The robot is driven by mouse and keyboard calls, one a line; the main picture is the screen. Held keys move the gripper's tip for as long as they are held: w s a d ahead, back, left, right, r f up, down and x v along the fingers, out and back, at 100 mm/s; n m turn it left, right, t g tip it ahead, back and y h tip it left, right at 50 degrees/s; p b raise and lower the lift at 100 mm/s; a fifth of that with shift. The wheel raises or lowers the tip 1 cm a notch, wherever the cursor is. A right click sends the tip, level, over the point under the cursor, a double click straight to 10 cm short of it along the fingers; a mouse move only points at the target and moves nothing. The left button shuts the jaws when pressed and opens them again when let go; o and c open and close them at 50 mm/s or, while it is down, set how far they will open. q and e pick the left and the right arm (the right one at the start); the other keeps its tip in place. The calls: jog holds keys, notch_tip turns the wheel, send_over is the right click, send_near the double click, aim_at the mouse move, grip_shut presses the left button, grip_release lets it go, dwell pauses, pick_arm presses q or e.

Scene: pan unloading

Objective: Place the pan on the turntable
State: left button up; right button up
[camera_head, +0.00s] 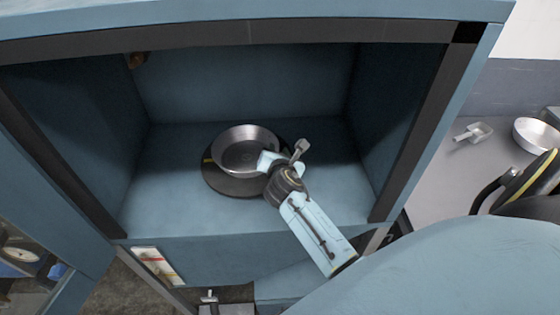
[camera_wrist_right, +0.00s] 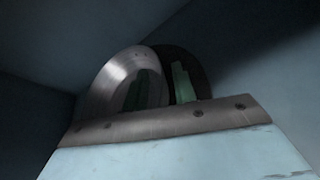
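The pan (camera_head: 238,152), a round silver metal dish, is inside the blue cabinet, over the dark round turntable (camera_head: 222,186). Whether it rests fully on the turntable cannot be told. My right gripper (camera_head: 265,163) reaches in from the front right and is at the pan's right edge. In the right wrist view, the pan (camera_wrist_right: 112,85) shows with the dark turntable (camera_wrist_right: 204,88) behind it. The green fingers of my right gripper (camera_wrist_right: 162,88) stand on either side of the pan's edge; whether they press on it is unclear. My left gripper is out of view.
Cabinet walls (camera_head: 85,140) enclose the space on both sides, with a low front edge (camera_head: 220,255). The cabinet floor (camera_head: 160,205) around the turntable is clear. At right, a counter (camera_head: 430,180) holds a scoop (camera_head: 474,131) and another metal pan (camera_head: 536,135).

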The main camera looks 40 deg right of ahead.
jog(key=v, duration=1)
jog(key=shift+s, duration=0.2)
jog(key=shift+r, duration=0.1)
